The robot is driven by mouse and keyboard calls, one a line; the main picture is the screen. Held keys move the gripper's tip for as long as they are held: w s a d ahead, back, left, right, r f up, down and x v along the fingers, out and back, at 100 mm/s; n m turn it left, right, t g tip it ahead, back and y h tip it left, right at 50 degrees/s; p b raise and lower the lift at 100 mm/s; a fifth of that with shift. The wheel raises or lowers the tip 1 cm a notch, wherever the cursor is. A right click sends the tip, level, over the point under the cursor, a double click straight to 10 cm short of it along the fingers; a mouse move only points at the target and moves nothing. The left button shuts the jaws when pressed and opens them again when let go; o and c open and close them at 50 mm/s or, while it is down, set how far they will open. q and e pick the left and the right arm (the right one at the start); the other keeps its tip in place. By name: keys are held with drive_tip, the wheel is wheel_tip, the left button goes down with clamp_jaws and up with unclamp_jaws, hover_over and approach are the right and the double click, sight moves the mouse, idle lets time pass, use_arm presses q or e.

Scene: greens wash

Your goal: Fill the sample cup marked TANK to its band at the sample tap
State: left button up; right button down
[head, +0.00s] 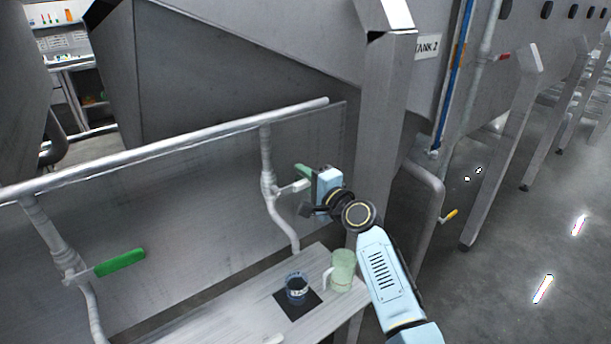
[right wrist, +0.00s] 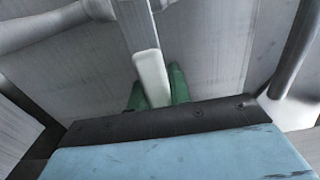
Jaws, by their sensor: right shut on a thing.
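A dark blue cup (head: 296,290) with a pale label stands upright on a black mat (head: 302,307) on the bench; its lettering and fill level are too small to tell. The right tap (head: 268,180) comes down from the pipe, and its curved spout ends above the cup. No stream shows. My right gripper (head: 303,181) is at this tap, with green fingers shut on its white lever (head: 291,188). The lever (right wrist: 151,78) also shows between the green fingers (right wrist: 158,90) in the right wrist view. My left gripper is not in view.
A pale green jug (head: 343,271) stands right of the cup, close to my right arm. Another tap with a green handle (head: 120,263) is at the left. A light bench (head: 235,313) runs below, and a steel post (head: 382,120) stands behind my arm.

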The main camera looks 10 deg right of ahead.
drive_tip(key=c, duration=1.3)
unclamp_jaws()
drive_tip(key=shift+f, duration=0.1)
drive_tip(key=shift+s, duration=0.1)
drive_tip(key=v, duration=1.3)
drive_tip(key=shift+s+d, duration=0.15)
